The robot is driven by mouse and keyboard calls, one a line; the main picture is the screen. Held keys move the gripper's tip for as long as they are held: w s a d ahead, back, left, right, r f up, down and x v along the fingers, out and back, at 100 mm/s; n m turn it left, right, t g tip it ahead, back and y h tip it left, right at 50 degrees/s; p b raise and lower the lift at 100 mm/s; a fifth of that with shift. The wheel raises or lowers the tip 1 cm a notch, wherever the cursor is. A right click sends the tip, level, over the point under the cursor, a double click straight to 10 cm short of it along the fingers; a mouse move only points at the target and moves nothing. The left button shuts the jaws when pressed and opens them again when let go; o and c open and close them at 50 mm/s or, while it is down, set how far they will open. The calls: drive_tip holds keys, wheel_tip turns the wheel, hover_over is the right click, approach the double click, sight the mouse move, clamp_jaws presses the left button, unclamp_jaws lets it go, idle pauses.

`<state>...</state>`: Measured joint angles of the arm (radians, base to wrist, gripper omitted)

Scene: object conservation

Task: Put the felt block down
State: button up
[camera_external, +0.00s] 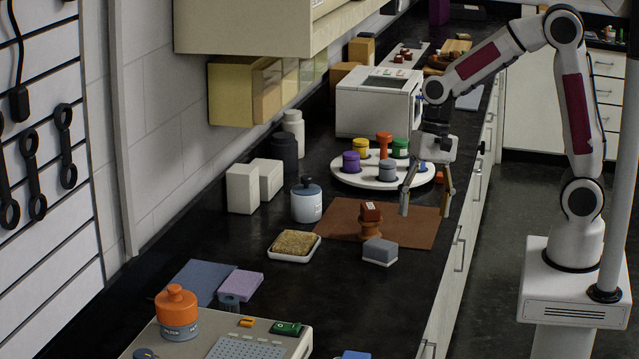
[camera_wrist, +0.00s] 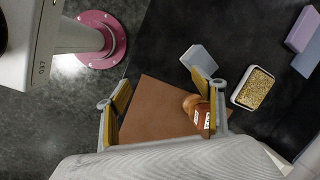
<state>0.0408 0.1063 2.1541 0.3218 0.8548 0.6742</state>
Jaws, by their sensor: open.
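A grey block with a white lower layer (camera_external: 380,251), which looks like the felt block, rests on the black counter just in front of the brown mat (camera_external: 415,225). It also shows in the wrist view (camera_wrist: 200,57), on the dark surface beyond the mat. My gripper (camera_external: 425,208) is open, with its two fingers spread and nothing between them. It hangs above the right part of the mat, behind and to the right of the grey block and apart from it. In the wrist view my gripper (camera_wrist: 160,92) also shows wide open, one finger partly covering the block.
A dark red block (camera_external: 371,211) sits on a round brown stand (camera_external: 370,230) on the mat. A white dish with a tan sponge (camera_external: 294,244) lies to the left. A round white tray (camera_external: 345,175) with coloured weights stands behind. The counter in front of the grey block is clear.

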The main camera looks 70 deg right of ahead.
sight(381, 243)
drive_tip(key=w+a+f+m+y, duration=0.1)
drive_tip(key=w+a+m, duration=0.1)
drive_tip(key=w+m, duration=0.6)
drive_tip(key=m, duration=0.3)
drive_tip(key=shift+a+t+y, duration=0.3)
drive_tip(key=shift+a+t, duration=0.1)
drive_tip(key=shift+f, duration=0.1)
drive_tip(key=shift+x, duration=1.3)
drive_tip(key=shift+x, duration=2.65)
drive_tip(key=shift+s+a, duration=0.15)
drive_tip(key=shift+a, duration=0.05)
drive_tip(key=shift+c, duration=0.4)
